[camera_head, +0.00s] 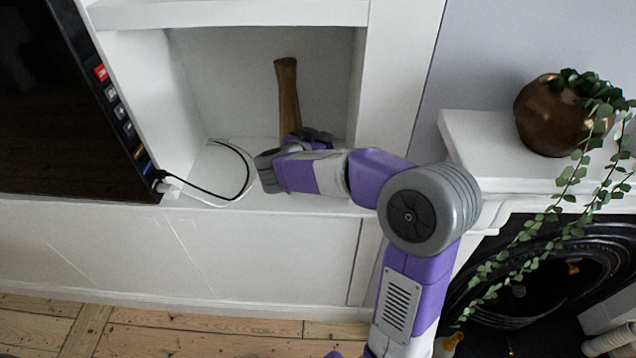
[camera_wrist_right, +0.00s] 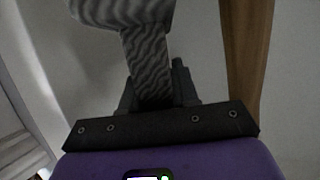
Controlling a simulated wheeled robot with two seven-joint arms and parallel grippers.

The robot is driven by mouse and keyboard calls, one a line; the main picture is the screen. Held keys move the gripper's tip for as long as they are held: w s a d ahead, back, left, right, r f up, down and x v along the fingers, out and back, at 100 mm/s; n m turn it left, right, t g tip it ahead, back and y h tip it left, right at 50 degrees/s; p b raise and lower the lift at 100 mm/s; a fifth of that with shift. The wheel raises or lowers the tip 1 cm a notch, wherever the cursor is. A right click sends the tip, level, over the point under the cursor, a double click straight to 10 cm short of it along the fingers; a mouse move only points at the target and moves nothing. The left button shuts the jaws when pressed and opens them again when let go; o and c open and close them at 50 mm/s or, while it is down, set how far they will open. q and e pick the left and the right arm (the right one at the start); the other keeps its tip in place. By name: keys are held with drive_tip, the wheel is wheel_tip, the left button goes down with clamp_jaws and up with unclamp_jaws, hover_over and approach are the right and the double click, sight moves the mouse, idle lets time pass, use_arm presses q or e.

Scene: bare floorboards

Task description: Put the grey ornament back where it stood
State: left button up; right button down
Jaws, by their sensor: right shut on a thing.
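The grey ornament (camera_wrist_right: 148,62) shows in the right wrist view, with a wavy light-and-dark grain, a narrow stem and a wider block at its far end. My right gripper (camera_wrist_right: 155,86) is shut on its stem. In the head view my right gripper (camera_head: 312,137) is inside the white alcove, just above its shelf. The ornament is hidden there behind my wrist, so I cannot tell whether it touches the shelf. My left gripper is not in view.
A tall brown wooden piece (camera_head: 288,95) stands close beside my right gripper; it also shows in the wrist view (camera_wrist_right: 246,50). A cable (camera_head: 245,178) lies on the shelf (camera_head: 205,165). A television (camera_head: 60,100) is left. A bronze plant pot (camera_head: 548,118) stands on the right ledge.

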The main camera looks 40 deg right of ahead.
wheel_tip(320, 180, down, 8)
drive_tip(key=shift+r+b, duration=0.1)
drive_tip(key=shift+b, duration=0.5)
drive_tip(key=shift+b, duration=0.3)
drive_tip(key=c, duration=0.8)
unclamp_jaws()
drive_tip(key=shift+c, duration=0.2)
drive_tip(key=shift+a, duration=0.1)
